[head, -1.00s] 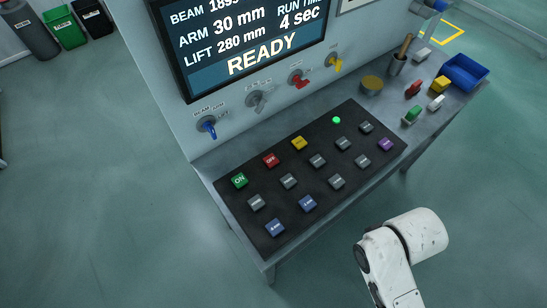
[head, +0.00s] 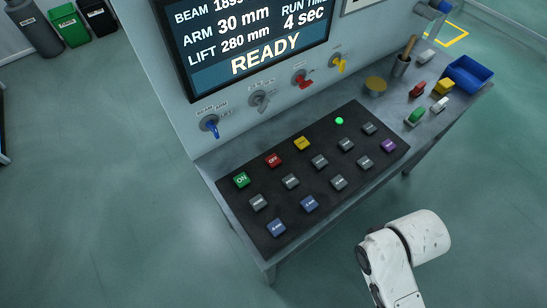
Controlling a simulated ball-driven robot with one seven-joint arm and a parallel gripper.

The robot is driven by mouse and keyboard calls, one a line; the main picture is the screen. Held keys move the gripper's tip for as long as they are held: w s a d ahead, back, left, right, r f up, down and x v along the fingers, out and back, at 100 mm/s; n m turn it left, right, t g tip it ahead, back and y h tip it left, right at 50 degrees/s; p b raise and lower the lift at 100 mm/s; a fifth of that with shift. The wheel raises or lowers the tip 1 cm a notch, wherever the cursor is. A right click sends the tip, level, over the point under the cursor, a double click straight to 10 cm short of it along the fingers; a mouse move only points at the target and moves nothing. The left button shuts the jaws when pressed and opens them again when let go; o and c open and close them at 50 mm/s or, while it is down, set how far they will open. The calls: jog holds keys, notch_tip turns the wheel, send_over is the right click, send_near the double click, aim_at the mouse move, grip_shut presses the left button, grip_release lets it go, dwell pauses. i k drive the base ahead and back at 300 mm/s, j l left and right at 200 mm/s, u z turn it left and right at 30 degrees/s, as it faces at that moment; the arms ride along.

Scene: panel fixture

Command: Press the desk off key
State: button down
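The desk's black key panel (head: 325,209) lies on the grey desk below the screen. The red OFF key (head: 273,160) is in its back row, between the green ON key (head: 242,180) and a yellow key (head: 301,143). A green light (head: 339,121) glows at the end of that row. Several grey keys, two blue keys (head: 309,203) and a purple key (head: 388,146) fill the other rows. My white arm shows at the lower right, in front of the desk and apart from the keys. My gripper is outside the picture.
The screen (head: 255,45) reads READY. Blue, grey, red and yellow switches (head: 209,124) stick out of the wall below it. A blue bin (head: 467,73), a cup with a handle (head: 401,66) and small coloured blocks (head: 415,116) stand at the desk's right. The floor in front is clear.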

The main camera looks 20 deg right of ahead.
aim_at(272, 161)
jog(key=u, duration=1.55)
jog(key=l, duration=0.45)
jog(key=k+l, duration=0.1)
jog(key=l, duration=0.4)
